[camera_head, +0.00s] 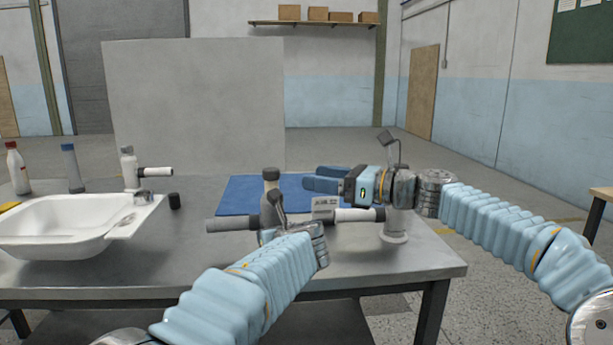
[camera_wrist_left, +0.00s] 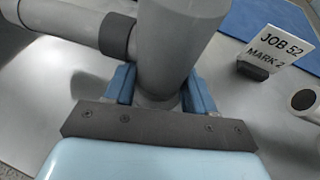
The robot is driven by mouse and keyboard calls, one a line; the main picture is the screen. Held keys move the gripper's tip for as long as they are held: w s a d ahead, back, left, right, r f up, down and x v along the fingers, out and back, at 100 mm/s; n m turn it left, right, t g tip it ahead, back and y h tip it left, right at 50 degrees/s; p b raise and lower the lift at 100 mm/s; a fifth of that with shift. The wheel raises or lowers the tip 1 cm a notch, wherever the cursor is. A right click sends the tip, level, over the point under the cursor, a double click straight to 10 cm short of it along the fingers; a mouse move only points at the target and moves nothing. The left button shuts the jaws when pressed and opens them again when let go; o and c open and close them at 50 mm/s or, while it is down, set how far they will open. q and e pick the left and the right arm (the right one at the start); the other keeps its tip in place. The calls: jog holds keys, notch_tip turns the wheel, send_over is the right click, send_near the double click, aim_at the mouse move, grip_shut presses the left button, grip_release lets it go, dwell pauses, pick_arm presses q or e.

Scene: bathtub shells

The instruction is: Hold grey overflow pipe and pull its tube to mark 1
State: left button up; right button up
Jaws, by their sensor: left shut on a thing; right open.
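The grey overflow pipe (camera_head: 270,185) stands upright on the table, with a dark cap on top. Its grey side tube (camera_head: 232,224) points left in the head view and has a dark end. In the left wrist view the pipe (camera_wrist_left: 180,45) stands between the blue fingers of my left gripper (camera_wrist_left: 160,90), which is shut on its lower body. A dark collar (camera_wrist_left: 117,36) sits where the tube joins. Mark lines on the tube cannot be made out. My right gripper (camera_head: 322,179) is open and empty above the blue mat, right of the pipe, its fingers pointing left.
A card (camera_wrist_left: 278,48) reads "JOB 52 MARK 2". A white pipe (camera_head: 394,222) with a side tube (camera_head: 355,215) stands under my right wrist. At left are a white basin (camera_head: 55,222), another white pipe (camera_head: 129,168) and bottles (camera_head: 17,168). The blue mat (camera_head: 238,190) lies behind.

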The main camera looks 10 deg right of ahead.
dwell(0.3)
pick_arm(q)
jog(key=o, duration=1.3)
jog(key=shift+o, duration=0.2)
